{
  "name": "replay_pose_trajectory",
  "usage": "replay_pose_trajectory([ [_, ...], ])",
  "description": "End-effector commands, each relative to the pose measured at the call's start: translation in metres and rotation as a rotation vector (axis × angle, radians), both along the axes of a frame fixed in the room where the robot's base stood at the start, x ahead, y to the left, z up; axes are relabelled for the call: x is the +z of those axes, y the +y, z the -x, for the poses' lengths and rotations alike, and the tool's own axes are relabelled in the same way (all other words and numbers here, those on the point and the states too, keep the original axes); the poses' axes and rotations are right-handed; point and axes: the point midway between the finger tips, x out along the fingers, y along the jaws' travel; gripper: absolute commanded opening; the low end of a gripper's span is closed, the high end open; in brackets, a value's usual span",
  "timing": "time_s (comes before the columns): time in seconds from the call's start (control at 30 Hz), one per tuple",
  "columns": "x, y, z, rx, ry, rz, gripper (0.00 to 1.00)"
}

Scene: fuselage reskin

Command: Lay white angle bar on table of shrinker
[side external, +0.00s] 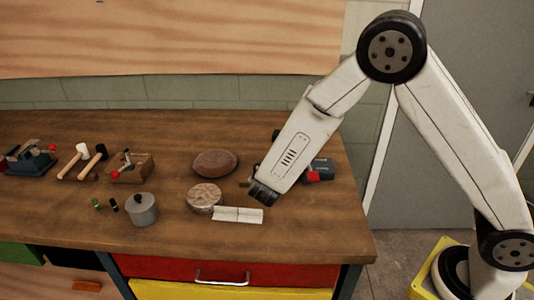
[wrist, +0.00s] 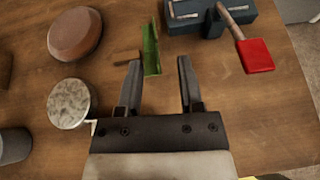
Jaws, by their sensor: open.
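The white angle bar (side external: 238,215) lies on the workbench near its front edge in the side view. In the wrist view only a small pale sliver beside my gripper's body may be part of it; the rest is hidden. My gripper (side external: 263,197) is above the bench, close to the bar's right end. Its two fingers are apart and empty in the wrist view (wrist: 159,72). A blue-grey tool with a red-ended lever (wrist: 208,18) stands beyond the fingers; it also shows behind my arm in the side view (side external: 321,168). I cannot tell whether it is the shrinker.
A green angle piece (wrist: 151,48) lies just beyond the fingers. A round mottled block (side external: 204,197), a brown pad (side external: 215,163) and a grey pot (side external: 142,209) stand to the left. Mallets (side external: 85,160) and red-knobbed tools (side external: 131,166) are farther left. The bench's front right is clear.

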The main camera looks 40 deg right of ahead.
Motion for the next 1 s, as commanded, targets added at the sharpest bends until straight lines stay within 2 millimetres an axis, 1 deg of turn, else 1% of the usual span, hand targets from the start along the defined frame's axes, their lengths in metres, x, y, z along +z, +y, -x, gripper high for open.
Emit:
replay_pose_trajectory([
  [0.23,-0.01,-0.012,0.011,-0.164,0.044,-0.113,0.47],
  [0.47,-0.025,-0.015,0.026,-0.363,0.09,-0.285,0.47],
  [0.77,-0.039,-0.001,0.036,-0.603,0.123,-0.549,0.47],
  [1.0,-0.044,0.019,0.034,-0.771,0.123,-0.784,0.47],
])
